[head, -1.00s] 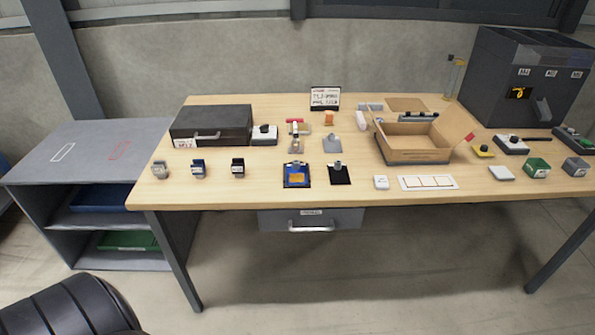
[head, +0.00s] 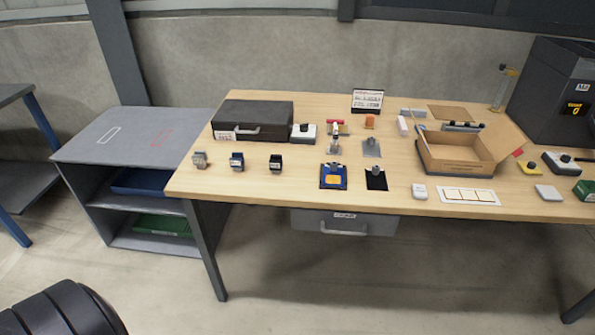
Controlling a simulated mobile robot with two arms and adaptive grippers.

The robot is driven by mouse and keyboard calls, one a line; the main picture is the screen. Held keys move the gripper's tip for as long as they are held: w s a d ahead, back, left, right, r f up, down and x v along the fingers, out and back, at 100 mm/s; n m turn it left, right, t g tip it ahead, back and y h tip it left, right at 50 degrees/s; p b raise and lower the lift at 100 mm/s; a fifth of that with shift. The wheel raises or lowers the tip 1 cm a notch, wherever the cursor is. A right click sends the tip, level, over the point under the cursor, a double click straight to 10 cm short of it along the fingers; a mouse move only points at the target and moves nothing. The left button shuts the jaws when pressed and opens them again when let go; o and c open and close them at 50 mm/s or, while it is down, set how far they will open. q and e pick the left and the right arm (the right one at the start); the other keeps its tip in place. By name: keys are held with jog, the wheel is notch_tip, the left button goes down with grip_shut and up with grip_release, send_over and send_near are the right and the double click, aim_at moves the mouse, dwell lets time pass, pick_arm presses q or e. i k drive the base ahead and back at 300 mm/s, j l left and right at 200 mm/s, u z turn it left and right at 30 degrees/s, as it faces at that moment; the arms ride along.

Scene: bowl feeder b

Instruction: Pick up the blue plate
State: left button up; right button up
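The blue plate (head: 333,183) lies flat near the front edge of the wooden table, left of a black plate (head: 376,186). It has a yellow-orange patch on its face and a small grey knob or handle at its back edge. Nothing covers it. Neither of my grippers shows in the head view. A dark rounded part at the lower left corner seems to be mine.
The wooden table (head: 262,193) holds a dark case (head: 252,121), several small dark blocks, a grey plate (head: 371,148) and an open cardboard box (head: 455,161). A grey shelf (head: 170,128) stands left. The floor in front is clear.

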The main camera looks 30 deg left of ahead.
aim_at(333, 173)
jog(key=i+j+u, duration=0.1)
jog(key=i+u, duration=0.65)
jog(key=u, duration=0.15)
